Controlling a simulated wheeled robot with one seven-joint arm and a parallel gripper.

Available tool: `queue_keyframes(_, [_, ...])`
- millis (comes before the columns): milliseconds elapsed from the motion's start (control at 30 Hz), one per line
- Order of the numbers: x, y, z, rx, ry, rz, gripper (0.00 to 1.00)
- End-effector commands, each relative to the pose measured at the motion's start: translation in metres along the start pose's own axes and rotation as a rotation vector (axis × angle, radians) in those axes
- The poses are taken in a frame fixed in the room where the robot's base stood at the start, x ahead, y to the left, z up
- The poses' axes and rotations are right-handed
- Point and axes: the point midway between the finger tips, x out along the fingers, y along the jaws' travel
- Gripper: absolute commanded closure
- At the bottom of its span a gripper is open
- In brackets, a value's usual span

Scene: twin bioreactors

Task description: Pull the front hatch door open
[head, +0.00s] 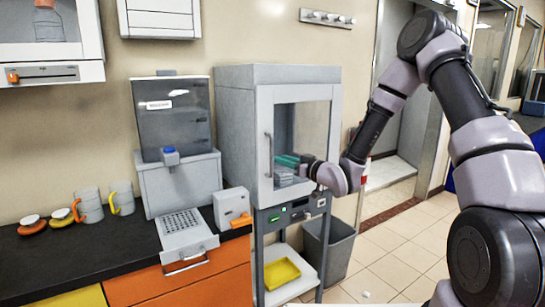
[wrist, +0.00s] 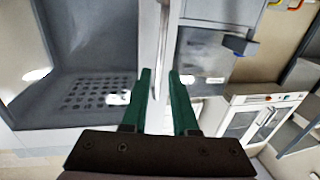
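The front hatch door (head: 297,122) is a light grey panel with a window on the grey cabinet, and it looks shut in the head view. Its slim vertical handle (head: 268,155) is on the door's left side. My gripper (head: 280,160) is at the lower part of the door, with its green fingers pointing left towards the handle. In the wrist view my gripper (wrist: 160,75) is open, with a gap between the fingers. A thin pale upright bar (wrist: 160,50), apparently the handle, lies between the fingertips. Whether either finger touches it I cannot tell.
The cabinet stands on a frame with a control panel (head: 292,212); a yellow tray (head: 282,273) is on its lower shelf. A grey bin (head: 329,248) is beside it. The dark counter (head: 60,262) on the left carries mugs and a dispenser (head: 172,115).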

Motion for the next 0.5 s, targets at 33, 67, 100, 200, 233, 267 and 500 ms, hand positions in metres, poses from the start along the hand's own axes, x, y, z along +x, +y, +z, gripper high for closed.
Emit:
queue_keyframes(33, [0.011, -0.001, 0.000, 0.000, 0.001, -0.002, 0.73])
queue_keyframes(67, [0.017, -0.001, 0.000, -0.001, 0.002, -0.002, 0.73])
queue_keyframes(100, [0.024, -0.001, 0.001, 0.000, 0.000, -0.001, 0.73])
queue_keyframes(200, [0.041, 0.000, 0.000, -0.001, 0.000, -0.001, 0.73])
queue_keyframes(233, [0.046, -0.001, 0.000, 0.000, -0.001, -0.001, 0.73])
queue_keyframes(267, [0.050, 0.000, 0.000, -0.001, 0.000, -0.001, 0.73])
queue_keyframes(500, [0.067, 0.000, 0.001, 0.000, -0.002, 0.000, 0.73])
